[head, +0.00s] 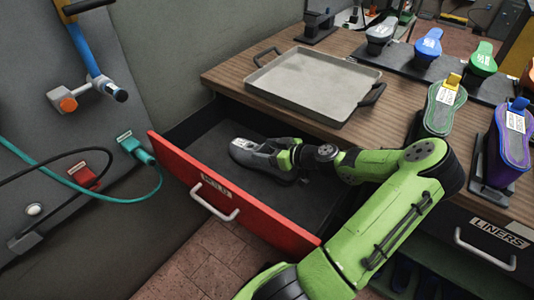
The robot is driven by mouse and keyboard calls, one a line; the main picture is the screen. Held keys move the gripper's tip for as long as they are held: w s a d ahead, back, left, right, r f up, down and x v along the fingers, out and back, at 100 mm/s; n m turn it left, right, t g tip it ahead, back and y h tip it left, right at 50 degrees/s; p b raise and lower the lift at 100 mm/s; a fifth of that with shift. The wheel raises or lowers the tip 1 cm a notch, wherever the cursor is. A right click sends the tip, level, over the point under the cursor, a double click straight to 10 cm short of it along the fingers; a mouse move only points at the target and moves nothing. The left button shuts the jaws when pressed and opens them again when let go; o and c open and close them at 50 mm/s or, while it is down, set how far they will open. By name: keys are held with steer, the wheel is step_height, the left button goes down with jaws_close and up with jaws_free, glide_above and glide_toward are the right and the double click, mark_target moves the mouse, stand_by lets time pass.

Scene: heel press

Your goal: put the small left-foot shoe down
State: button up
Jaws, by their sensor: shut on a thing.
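A small grey shoe (250,152) with a light label on its top is over the dark floor of the open red-fronted drawer (180,175). My gripper (284,157) is shut on the shoe from the right, at the shoe's right end. The gripper hides that end. The shoe looks close to the drawer floor, but I cannot tell whether it touches it. I cannot tell from this view which foot the shoe is for.
An empty grey tray (313,82) sits on the wooden bench (245,72) above the drawer. Shoes on dark stands line the bench's back and right, including a green one (443,105) and a purple one (508,137). A closed drawer marked LINERS (498,232) is at lower right.

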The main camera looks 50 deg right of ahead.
steer(key=shift+r, duration=0.1)
steer(key=o, duration=1.7)
steer(key=shift+o, duration=0.2)
steer(key=shift+r, duration=0.15)
steer(key=p+v, duration=0.2)
steer(key=v, duration=0.5)
steer(key=shift+s, duration=0.25)
